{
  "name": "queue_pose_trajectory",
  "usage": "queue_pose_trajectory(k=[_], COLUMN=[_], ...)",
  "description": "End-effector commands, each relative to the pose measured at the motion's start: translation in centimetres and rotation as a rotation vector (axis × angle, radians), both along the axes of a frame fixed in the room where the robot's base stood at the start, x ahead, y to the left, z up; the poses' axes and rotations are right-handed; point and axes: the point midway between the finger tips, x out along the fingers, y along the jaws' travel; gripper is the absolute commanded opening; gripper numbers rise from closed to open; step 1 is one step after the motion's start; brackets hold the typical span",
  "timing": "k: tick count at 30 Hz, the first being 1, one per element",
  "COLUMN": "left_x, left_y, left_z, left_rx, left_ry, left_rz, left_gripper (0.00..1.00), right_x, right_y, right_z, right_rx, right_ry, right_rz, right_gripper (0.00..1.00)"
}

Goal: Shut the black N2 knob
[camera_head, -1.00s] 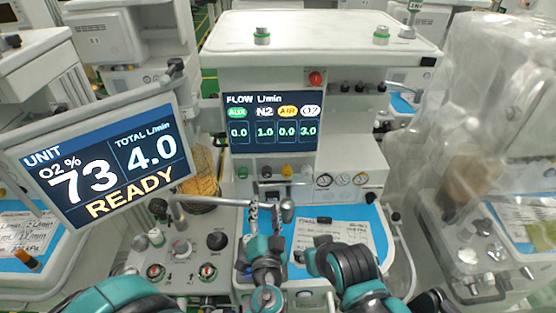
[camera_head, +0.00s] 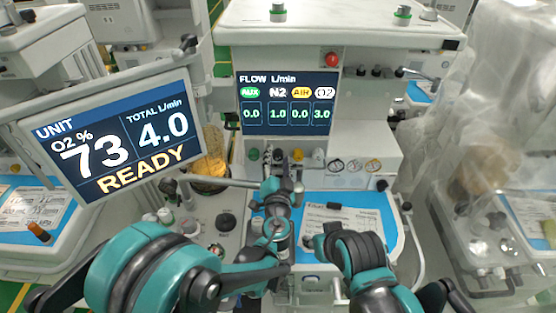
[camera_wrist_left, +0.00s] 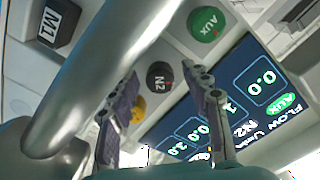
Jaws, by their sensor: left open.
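The black N2 knob (camera_wrist_left: 159,76) faces me in the left wrist view, its label readable, below the flow display on the machine front. My left gripper (camera_wrist_left: 168,84) is open. Its two fingers point at the panel, one on each side of the N2 knob in the picture; I see no contact, and the remaining gap is hard to judge. In the head view the left gripper (camera_head: 284,168) is raised at the knob row and covers part of it. The flow display (camera_head: 288,104) reads N2 1.0. The right arm shows in the head view, but its gripper is not visible.
The green AUX knob (camera_wrist_left: 205,24) and yellow knob (camera_wrist_left: 138,108) flank the N2 knob. A thick silver bar (camera_wrist_left: 100,65) crosses close to the wrist camera. The READY monitor (camera_head: 115,135) stands at left.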

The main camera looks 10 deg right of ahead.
Motion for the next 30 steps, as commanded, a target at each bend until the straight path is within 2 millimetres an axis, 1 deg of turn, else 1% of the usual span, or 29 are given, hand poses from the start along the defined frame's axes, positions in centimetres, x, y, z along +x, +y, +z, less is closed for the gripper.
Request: queue_pose_trajectory(k=[5,8,9,10,11,22,26,30], left_x=[0.00,-0.01,-0.02,-0.02,-0.02,-0.02,-0.02,-0.04], left_y=[-0.01,-0.01,-0.01,-0.01,-0.01,-0.02,-0.04,-0.02], left_z=[0.02,0.02,0.02,0.02,0.02,-0.03,-0.06,-0.09], left_rx=[0.000,0.000,0.000,0.000,0.000,0.038,0.100,0.198], left_ry=[0.000,0.000,0.000,0.000,0.000,-0.008,-0.020,-0.040], left_rz=[0.000,0.000,0.000,0.000,0.000,0.000,0.000,0.000], left_gripper=[0.48,0.24,0.14,0.06,0.00,0.00,0.00,0.00], right_x=[0.00,0.00,0.00,0.00,0.00,0.00,0.00,0.00], right_y=[0.00,0.00,0.00,0.00,0.00,0.00,0.00,0.00], right_z=[0.01,0.01,0.01,0.01,0.01,-0.17,-0.42,-0.75], right_rx=[0.000,0.000,0.000,0.000,0.000,0.000,0.000,0.000], right_ry=[0.000,0.000,0.000,0.000,0.000,0.000,0.000,0.000], right_rz=[0.000,0.000,0.000,0.000,0.000,0.000,0.000,0.000], right_gripper=[0.40,0.40,0.40,0.40,0.40,0.40,0.40,0.40])
